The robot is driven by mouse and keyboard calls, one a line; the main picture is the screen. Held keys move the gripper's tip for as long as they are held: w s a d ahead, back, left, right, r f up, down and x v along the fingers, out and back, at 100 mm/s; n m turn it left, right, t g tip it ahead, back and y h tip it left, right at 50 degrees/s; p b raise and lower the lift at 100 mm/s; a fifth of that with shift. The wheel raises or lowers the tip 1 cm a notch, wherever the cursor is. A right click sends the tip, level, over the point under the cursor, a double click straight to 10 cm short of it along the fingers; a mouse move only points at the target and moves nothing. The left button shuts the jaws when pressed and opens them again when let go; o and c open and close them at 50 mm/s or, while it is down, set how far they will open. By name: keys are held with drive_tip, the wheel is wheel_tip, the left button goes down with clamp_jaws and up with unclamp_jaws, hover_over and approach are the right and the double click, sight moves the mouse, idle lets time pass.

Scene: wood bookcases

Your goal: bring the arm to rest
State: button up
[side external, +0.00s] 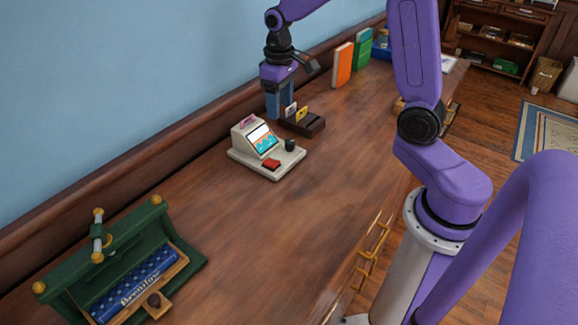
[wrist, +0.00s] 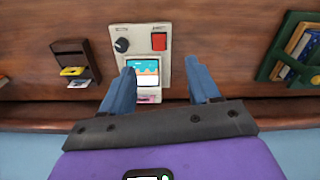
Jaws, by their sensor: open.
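My gripper (side external: 279,108) hangs above the far side of the wooden desk (side external: 235,225), close to the wall, behind the card holder and the cream terminal. Its blue fingers point down. In the wrist view my gripper (wrist: 163,76) shows its two fingers spread apart with nothing held between them. The cream terminal (wrist: 157,60), with a screen, a black knob and a red button, shows between and beyond the fingers. Whether the fingertips touch the desk cannot be told.
The cream terminal (side external: 247,150) stands mid-desk. A dark card holder (side external: 310,126) with cards stands just beyond it. A green stand (side external: 190,262) holding a blue book (side external: 133,284) is at lower left. Orange (side external: 342,65) and green (side external: 362,49) books stand farther back. The front desktop is clear.

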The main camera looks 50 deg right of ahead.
drive_tip(key=s+a+r+n, duration=0.2)
drive_tip(key=s+a+n, duration=0.3)
drive_tip(key=s+a, duration=0.6)
drive_tip(key=s+d+n, duration=0.1)
drive_tip(key=s+n, duration=0.4)
drive_tip(key=s, duration=1.1)
drive_tip(key=shift+s+d+n, duration=0.2)
drive_tip(key=shift+d+n, duration=0.1)
drive_tip(key=shift+n, duration=0.1)
